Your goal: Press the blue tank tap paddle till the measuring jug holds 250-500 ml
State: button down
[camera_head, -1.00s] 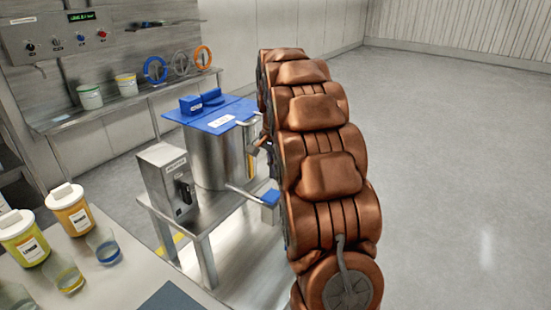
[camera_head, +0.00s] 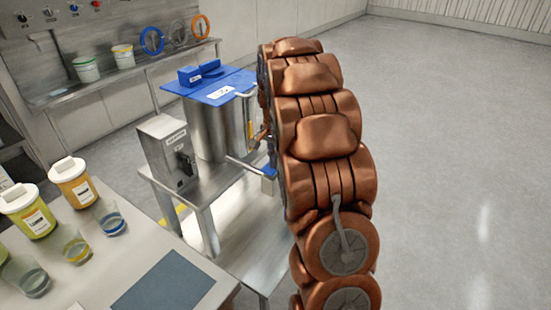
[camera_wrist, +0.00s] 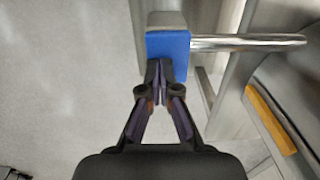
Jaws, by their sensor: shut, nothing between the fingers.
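A steel tank (camera_head: 208,125) with a blue lid (camera_head: 217,85) stands on a steel stand. A metal rod (camera_head: 243,166) runs from its lower front to a blue paddle (camera_head: 269,171), partly hidden by my arm. In the wrist view the blue paddle (camera_wrist: 168,48) is at the end of the rod (camera_wrist: 245,42), with a grey block just beyond it. My gripper (camera_wrist: 160,66) is shut and empty. Its tips overlap the paddle's near edge; whether they touch cannot be told. My arm hides the gripper in the head view. I cannot make out a measuring jug.
A grey switch box (camera_head: 168,153) stands left of the tank. The near-left counter (camera_head: 95,285) holds a yellow tub (camera_head: 30,212), an orange-yellow tub (camera_head: 73,184) and several clear beakers. A shelf with buckets and coloured rings is behind. Open floor (camera_head: 450,170) lies right.

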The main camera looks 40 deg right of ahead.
jog(key=shift+s+f, duration=0.1)
jog(key=shift+f, duration=0.75)
jog(key=shift+a+f+b, duration=0.1)
jog(key=shift+f+b, duration=0.05)
jog(key=shift+b, duration=0.15)
dwell(2.4)
